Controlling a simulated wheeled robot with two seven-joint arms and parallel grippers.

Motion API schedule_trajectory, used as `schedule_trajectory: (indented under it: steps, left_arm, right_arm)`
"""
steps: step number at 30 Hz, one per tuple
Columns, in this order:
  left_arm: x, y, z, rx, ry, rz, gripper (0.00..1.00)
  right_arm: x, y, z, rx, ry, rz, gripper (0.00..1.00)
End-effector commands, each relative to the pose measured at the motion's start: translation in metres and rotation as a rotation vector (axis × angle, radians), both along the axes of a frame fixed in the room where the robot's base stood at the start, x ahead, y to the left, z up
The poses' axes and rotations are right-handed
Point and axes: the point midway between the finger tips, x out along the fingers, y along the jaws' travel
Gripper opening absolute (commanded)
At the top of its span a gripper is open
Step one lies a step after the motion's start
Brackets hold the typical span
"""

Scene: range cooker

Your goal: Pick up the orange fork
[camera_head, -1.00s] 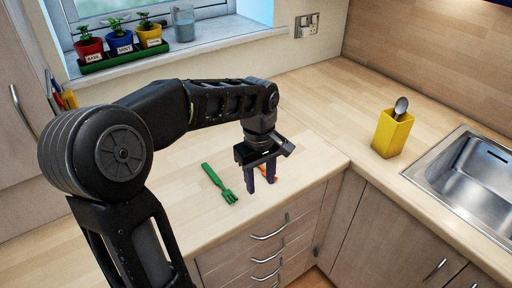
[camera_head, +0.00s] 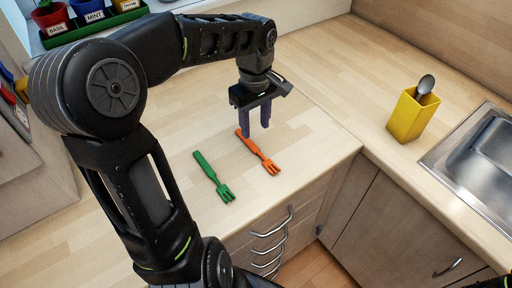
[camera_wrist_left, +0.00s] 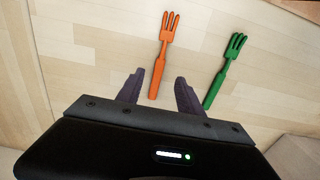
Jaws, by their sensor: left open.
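The orange fork (camera_head: 258,151) lies flat on the wooden counter, its tines toward the front edge. In the left wrist view the orange fork (camera_wrist_left: 162,56) runs away from between the fingertips, its handle end lying between them in the picture. My left gripper (camera_head: 257,130) is open and empty, pointing down close to the fork's handle. It also shows in the left wrist view (camera_wrist_left: 155,88). I cannot tell its exact height above the counter. My right gripper is not in view.
A green fork (camera_head: 213,177) lies beside the orange one, to its left. A yellow holder (camera_head: 408,118) with a spoon stands by the sink (camera_head: 475,160). Potted herbs (camera_head: 88,12) stand on the windowsill. The counter around the forks is clear.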

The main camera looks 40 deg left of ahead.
Motion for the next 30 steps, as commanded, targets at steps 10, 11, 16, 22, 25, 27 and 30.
schedule_trajectory:
  steps: [10, 11, 16, 22, 25, 27, 30]
  left_arm:
    - [0.000, 0.000, -0.025, -0.001, 0.000, -0.001, 0.44]
    - [0.000, 0.000, -0.025, -0.001, 0.000, -0.001, 0.44]
    - [0.000, 0.000, -0.025, -0.001, 0.000, -0.001, 0.44]
    - [-0.002, -0.002, -0.041, -0.004, 0.005, 0.001, 0.44]
    - [-0.002, -0.004, -0.056, -0.004, 0.004, 0.000, 0.44]
    - [-0.002, -0.004, -0.067, -0.003, 0.004, 0.000, 0.44]
    - [-0.001, -0.003, -0.075, -0.001, 0.002, 0.000, 0.44]
  right_arm:
    - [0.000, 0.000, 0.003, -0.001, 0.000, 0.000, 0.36]
    - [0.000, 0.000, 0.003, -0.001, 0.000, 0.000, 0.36]
    - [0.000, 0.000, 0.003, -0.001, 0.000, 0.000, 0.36]
    - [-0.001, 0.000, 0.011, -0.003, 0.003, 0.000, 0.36]
    - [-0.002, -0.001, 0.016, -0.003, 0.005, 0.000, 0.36]
    - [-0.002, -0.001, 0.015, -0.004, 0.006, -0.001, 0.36]
    - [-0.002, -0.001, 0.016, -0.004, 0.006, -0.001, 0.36]
